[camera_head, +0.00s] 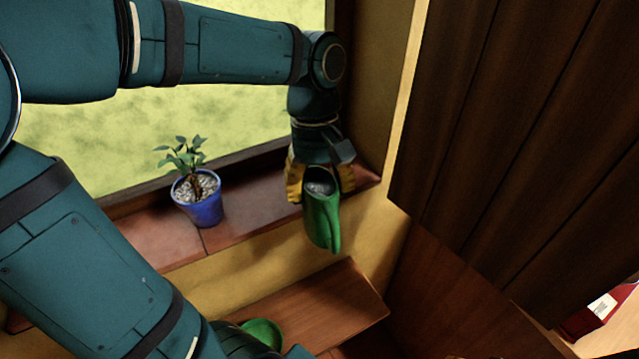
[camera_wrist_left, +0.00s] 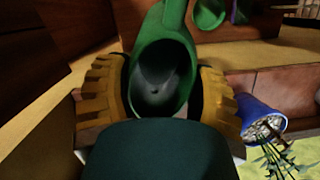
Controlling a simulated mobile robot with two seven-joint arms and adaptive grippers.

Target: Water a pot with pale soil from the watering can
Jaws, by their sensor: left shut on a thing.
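A green watering can (camera_head: 322,218) hangs in my left gripper (camera_head: 320,180), in front of the window sill's right end. The gripper's yellow fingers are shut on either side of it. In the left wrist view the can (camera_wrist_left: 163,75) sits between the fingers, its open top facing the camera; its inside looks dark grey. A blue pot (camera_head: 203,210) with pale, pebbly soil (camera_head: 196,187) and a leafy plant (camera_head: 183,156) stands upright on the sill, left of the can and apart from it. It also shows at the right of the left wrist view (camera_wrist_left: 260,112).
The brick-red sill (camera_head: 245,222) is bare between pot and can. Below is a wooden counter (camera_head: 325,310) with a green object (camera_head: 262,333), partly hidden by my arm. Dark wooden panels (camera_head: 510,130) stand at the right, and a red object (camera_head: 600,310) lies lower right.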

